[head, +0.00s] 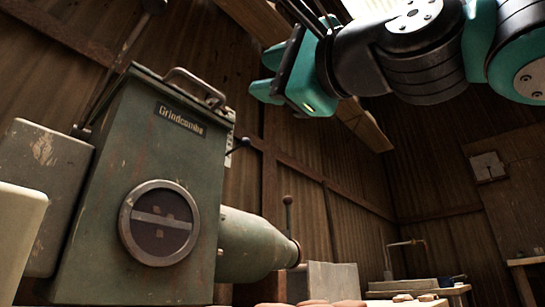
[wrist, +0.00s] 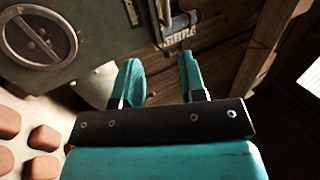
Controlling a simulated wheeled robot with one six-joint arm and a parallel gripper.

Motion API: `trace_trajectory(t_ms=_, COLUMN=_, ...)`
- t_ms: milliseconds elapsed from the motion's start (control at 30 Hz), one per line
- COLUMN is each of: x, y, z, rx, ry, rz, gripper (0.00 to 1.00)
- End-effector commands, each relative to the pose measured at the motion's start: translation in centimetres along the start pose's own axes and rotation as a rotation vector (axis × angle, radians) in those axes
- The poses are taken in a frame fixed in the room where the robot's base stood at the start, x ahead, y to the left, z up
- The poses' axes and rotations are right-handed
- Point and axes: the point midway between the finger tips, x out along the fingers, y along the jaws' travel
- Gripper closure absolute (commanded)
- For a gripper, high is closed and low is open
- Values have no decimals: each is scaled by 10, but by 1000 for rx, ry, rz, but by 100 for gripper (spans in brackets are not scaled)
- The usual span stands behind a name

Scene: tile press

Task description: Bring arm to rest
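My arm is raised at the top right of the head view, with my gripper (head: 262,76) hanging in the air to the right of and above the green press machine (head: 150,200). In the wrist view my gripper (wrist: 162,80) has its two teal fingers apart, with nothing between them. The machine's round slotted dial (wrist: 40,35) shows at the upper left of that view, beyond the fingers. The gripper looks clear of the machine.
Several reddish tiles (wrist: 42,138) lie on a pale surface at the wrist view's lower left. A workbench with a tap (head: 410,285) stands at the back right. Wooden walls enclose the room. A light switch (head: 487,167) is on the right wall. Air around the arm looks free.

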Motion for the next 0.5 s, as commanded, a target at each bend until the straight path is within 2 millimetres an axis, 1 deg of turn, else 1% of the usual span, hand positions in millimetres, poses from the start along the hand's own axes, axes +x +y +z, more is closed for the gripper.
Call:
trace_trajectory(t_ms=333, x=2, y=3, z=-1, rx=-17, ry=-1, rz=17, gripper=62)
trace_trajectory(t_ms=367, x=5, y=6, z=-1, rx=-36, ry=-2, rz=35, gripper=62)
trace_trajectory(t_ms=433, x=12, y=19, z=-4, rx=-116, ry=-10, rz=109, gripper=62)
trace_trajectory(t_ms=467, x=15, y=28, z=-7, rx=-165, ry=-17, rz=156, gripper=62)
trace_trajectory(t_ms=500, x=19, y=44, z=-12, rx=-243, ry=-32, rz=234, gripper=62)
